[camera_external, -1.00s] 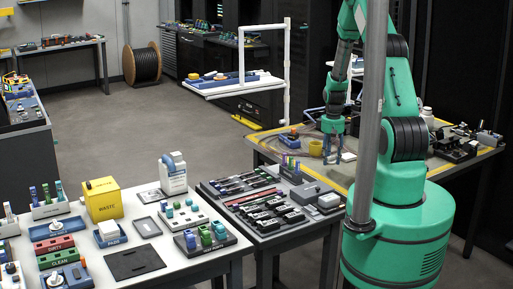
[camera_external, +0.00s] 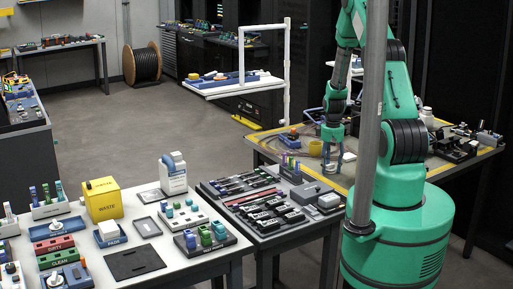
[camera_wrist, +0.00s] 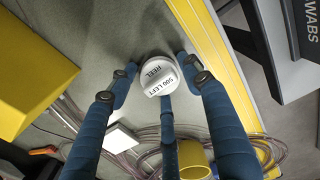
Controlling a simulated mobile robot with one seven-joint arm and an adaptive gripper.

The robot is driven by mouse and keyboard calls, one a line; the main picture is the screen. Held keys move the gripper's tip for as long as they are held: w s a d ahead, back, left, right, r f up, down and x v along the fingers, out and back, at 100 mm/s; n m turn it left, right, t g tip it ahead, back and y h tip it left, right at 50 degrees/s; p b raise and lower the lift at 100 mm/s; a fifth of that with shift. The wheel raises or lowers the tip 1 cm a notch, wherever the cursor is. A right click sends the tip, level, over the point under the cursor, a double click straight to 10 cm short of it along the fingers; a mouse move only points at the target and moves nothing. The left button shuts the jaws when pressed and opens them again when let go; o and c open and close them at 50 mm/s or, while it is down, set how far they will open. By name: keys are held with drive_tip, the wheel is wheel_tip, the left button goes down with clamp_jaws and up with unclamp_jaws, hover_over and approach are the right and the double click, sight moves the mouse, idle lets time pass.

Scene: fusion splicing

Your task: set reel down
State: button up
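The reel (camera_wrist: 158,75) is a small white round piece with a black printed label, "500 LEFT REEL", seen in the wrist view. My gripper (camera_wrist: 157,66) has its blue fingertips close on both sides of the reel and appears shut on it; the contact itself is hard to make out. In the external view my gripper (camera_external: 332,155) points down, low over the back table (camera_external: 262,152) with the yellow edging. The reel is small there and partly hidden by the fingers. I cannot tell whether its underside touches the table.
A yellow cup (camera_wrist: 195,158) stands near the reel, beside coiled clear tubing (camera_wrist: 150,150) and a white square pad (camera_wrist: 120,138). A yellow block (camera_wrist: 30,70) is at the left of the wrist view. A yellow strip (camera_wrist: 215,60) runs right of the reel, with bare surface around it.

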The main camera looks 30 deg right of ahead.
drive_tip(key=shift+r, duration=0.15)
drive_tip(key=shift+r+p, duration=0.9)
drive_tip(key=shift+r, duration=5.15)
